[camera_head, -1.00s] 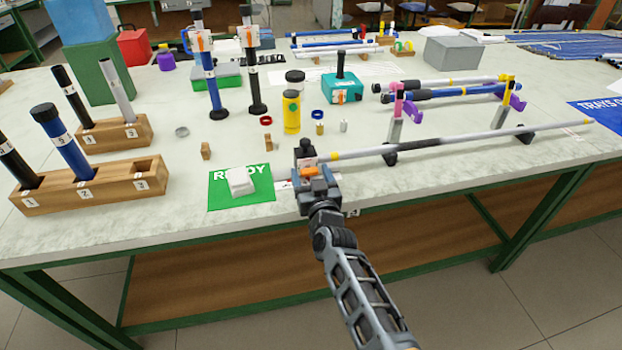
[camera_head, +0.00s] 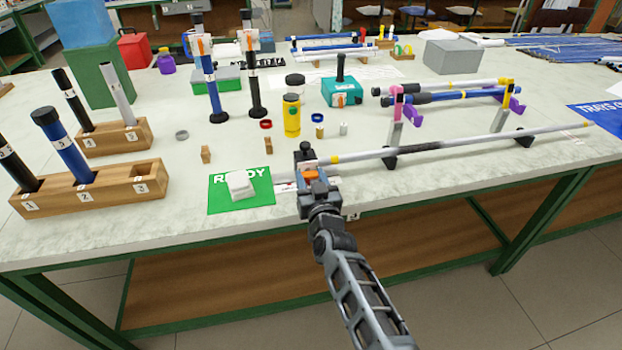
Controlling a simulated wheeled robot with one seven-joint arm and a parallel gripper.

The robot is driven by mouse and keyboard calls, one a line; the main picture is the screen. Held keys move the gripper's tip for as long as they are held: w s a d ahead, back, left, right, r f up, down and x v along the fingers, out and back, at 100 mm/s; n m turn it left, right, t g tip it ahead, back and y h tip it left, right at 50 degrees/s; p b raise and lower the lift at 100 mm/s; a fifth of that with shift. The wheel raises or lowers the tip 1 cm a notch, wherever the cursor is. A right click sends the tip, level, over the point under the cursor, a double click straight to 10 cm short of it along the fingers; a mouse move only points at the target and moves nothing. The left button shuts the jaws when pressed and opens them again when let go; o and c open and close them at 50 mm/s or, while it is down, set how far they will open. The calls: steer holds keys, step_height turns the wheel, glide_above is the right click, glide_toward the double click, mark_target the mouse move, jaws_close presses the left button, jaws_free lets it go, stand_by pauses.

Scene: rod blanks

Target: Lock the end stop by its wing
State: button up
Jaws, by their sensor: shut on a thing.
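The end stop (camera_head: 306,150) is a dark and white block with a black knob on top, at the near left end of the long grey rod (camera_head: 470,138). Its orange wing (camera_head: 311,174) faces the table's front edge. My gripper (camera_head: 312,187) is at the end stop from the front, with its jaws shut at the orange wing. The jaws partly cover the wing and the block's lower part, so the exact grip and the lock state are hard to see.
The rod rests on two black supports (camera_head: 390,161). A wooden rod rack (camera_head: 150,187) stands further left. Pink and purple holders (camera_head: 398,100) stand behind the rod.

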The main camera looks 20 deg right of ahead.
steer(key=m, duration=0.4)
steer(key=o, duration=1.1)
steer(key=shift+c, duration=0.2)
steer(key=shift+s, duration=0.15)
steer(key=s+a+p, duration=0.1)
steer(key=s+p, duration=0.3)
steer(key=s, duration=0.3)
steer(key=shift+s, duration=0.25)
